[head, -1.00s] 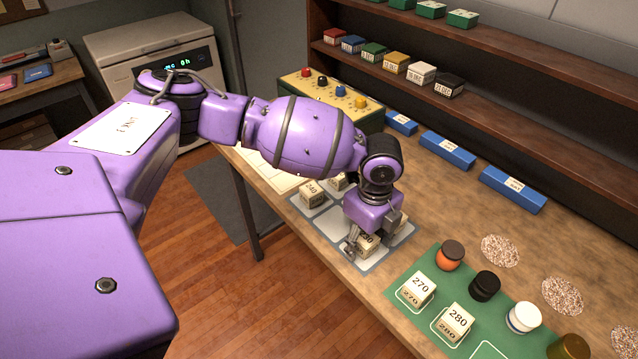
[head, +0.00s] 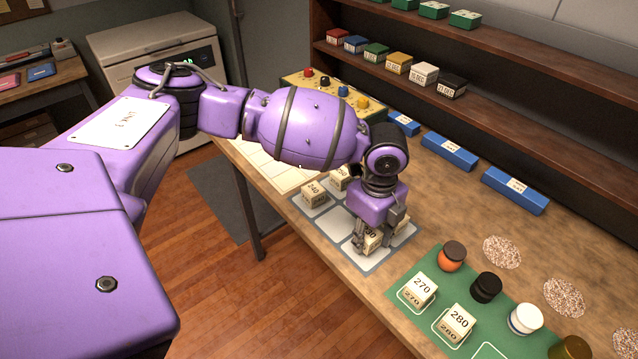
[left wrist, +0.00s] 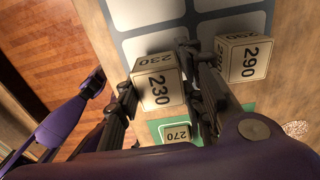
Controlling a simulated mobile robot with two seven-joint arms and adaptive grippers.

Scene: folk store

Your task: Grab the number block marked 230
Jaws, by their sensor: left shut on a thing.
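The number block marked 230 (left wrist: 158,88) is a cream cube with dark digits. In the left wrist view it sits between the two fingers of my left gripper (left wrist: 155,97), which is shut on it. In the head view my left gripper (head: 371,243) points down over the grey compartment tray (head: 336,222), and the block (head: 373,240) shows partly between its fingers. I cannot tell whether the block touches the tray. A block marked 290 (left wrist: 243,58) stands just to the right of the gripper in the wrist view. My right gripper is out of view.
A block marked 240 (head: 314,193) stands in the tray. Blocks 270 (head: 422,288) and 280 (head: 458,322) stand on a green mat (head: 425,265) with several round jars. Blue bars (head: 449,152) lie along the shelf's foot.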

